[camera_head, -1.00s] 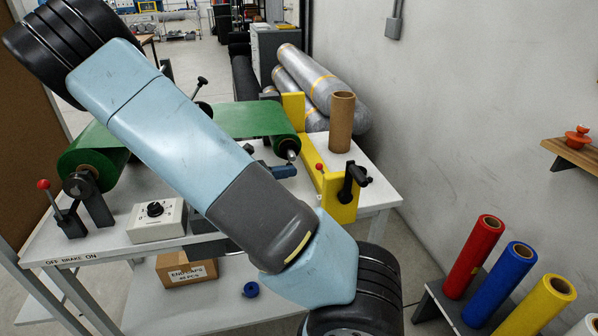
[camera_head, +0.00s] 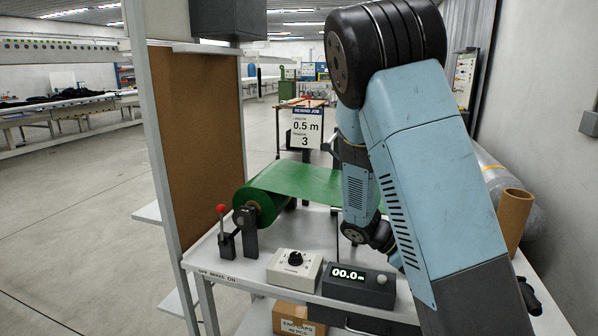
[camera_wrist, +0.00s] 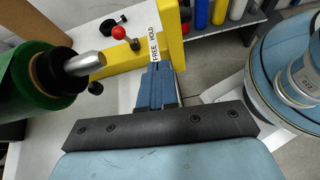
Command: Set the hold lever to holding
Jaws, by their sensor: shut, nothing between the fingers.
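In the wrist view the hold lever's red knob (camera_wrist: 119,32) shows at the top, with a dark tip beside it, near the yellow stand (camera_wrist: 174,22). A white label (camera_wrist: 154,42) reading FREE HOLD lies to the right of the knob. I cannot tell which word the lever points to. My gripper (camera_wrist: 158,68) is shut and empty, its blue fingers ending just below the label in the picture, apart from the knob. In the head view my arm hides the hold lever, and my gripper's fingertips are not clear there.
A green roll (camera_wrist: 30,85) with a metal shaft end (camera_wrist: 85,64) lies left of my fingers. In the head view another red-knobbed lever (camera_head: 222,210), a dial box (camera_head: 293,268) and a 00.0 m counter (camera_head: 358,283) stand along the table front. A cardboard tube (camera_head: 513,220) stands right.

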